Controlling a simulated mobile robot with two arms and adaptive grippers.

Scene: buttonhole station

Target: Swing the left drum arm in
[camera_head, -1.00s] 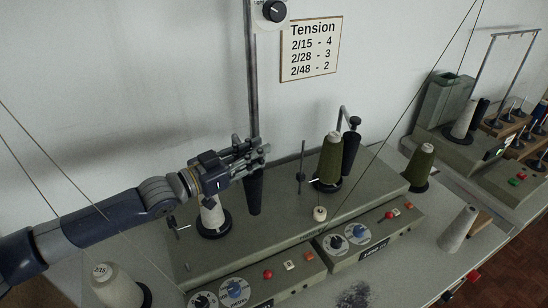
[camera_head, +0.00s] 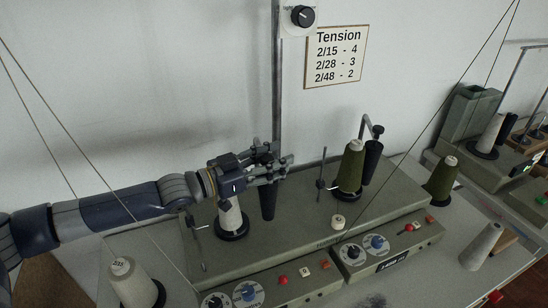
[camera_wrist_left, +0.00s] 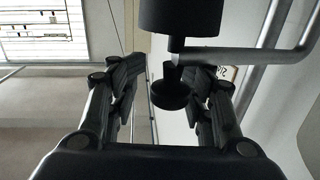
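The left drum (camera_head: 268,203) is a black tapered cylinder on the left tension unit, close to a white yarn cone (camera_head: 231,219). My left gripper (camera_head: 279,166) is at the top of this drum, and its fingers hide the drum's arm in the head view. In the left wrist view, the drum (camera_wrist_left: 180,17) hangs from a grey bent arm (camera_wrist_left: 238,57) with a black round knob (camera_wrist_left: 169,92). The knob lies between the two spread fingers, with a gap visible on the left finger's side. My right gripper is not in view.
A second black drum (camera_head: 373,163) stands at the right unit beside a green yarn cone (camera_head: 350,168). A vertical post (camera_head: 277,95) rises behind my left gripper. A tension sign (camera_head: 336,57) hangs on the wall. Thin yarn lines cross the scene.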

